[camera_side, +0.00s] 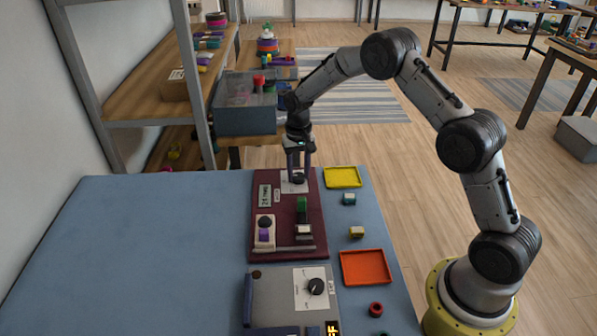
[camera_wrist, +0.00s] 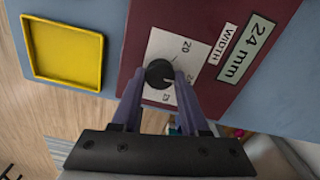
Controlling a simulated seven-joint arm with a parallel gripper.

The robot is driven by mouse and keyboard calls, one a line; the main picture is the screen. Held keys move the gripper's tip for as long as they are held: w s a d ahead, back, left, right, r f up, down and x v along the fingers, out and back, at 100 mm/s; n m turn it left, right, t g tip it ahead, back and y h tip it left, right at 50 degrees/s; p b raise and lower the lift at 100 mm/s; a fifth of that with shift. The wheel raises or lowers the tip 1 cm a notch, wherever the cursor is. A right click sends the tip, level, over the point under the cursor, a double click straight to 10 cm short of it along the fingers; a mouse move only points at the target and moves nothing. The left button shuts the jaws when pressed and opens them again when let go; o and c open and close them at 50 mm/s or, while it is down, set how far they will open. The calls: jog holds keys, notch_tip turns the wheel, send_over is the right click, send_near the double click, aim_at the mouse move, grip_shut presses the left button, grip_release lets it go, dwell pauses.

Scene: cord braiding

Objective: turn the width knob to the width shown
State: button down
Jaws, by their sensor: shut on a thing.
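The width knob (camera_wrist: 158,73) is a dark round knob with a light pointer mark, on a white dial plate (camera_wrist: 188,47) on the maroon board (camera_side: 262,186). My gripper (camera_wrist: 160,82) is over the plate, its two purple-grey fingers shut on the knob, one on each side. In the side view my gripper (camera_side: 298,178) reaches down to the far end of the board. A label beside the dial (camera_wrist: 243,54) reads "24 mm", next to a "WIDTH" tag (camera_wrist: 223,44). The number 20 shows on the dial; its lower marks are partly hidden by the fingers.
A yellow tray (camera_side: 342,177) and an orange tray (camera_side: 366,267) lie right of the board. Small spools (camera_side: 349,198) stand between them. A grey box with a black knob (camera_side: 316,286) sits at the front. The blue table (camera_side: 150,240) is clear at left.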

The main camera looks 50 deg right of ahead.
jog(key=shift+r, duration=0.1)
jog(key=shift+c, duration=2.1)
grip_release()
notch_tip(320, 180, up, 14)
notch_tip(320, 180, up, 7)
send_over(298, 175)
